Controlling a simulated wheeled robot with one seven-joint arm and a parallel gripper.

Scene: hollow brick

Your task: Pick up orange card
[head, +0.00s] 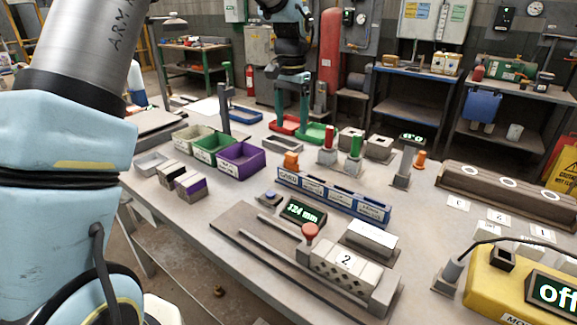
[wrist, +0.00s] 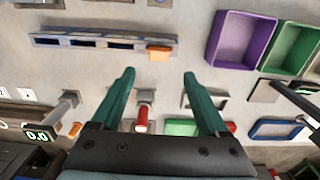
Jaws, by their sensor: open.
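A small orange piece (head: 291,160), which looks like the orange card, stands on the table just behind the left end of the blue card rack (head: 333,197). In the wrist view the orange piece (wrist: 158,53) is beside the end of the rack (wrist: 95,42). My gripper (head: 292,124) is above the far part of the table, behind the orange piece. Its green fingers are spread apart and empty. In the wrist view the orange piece lies just beyond the gap between the fingertips (wrist: 159,75), not between them.
Red and green handled pieces (head: 355,146) stand to the right of the orange piece. Purple (head: 242,158) and green (head: 211,148) bins are to its left. Another orange object (head: 420,159) is further right. A slide fixture (head: 270,237) lies in front of the rack.

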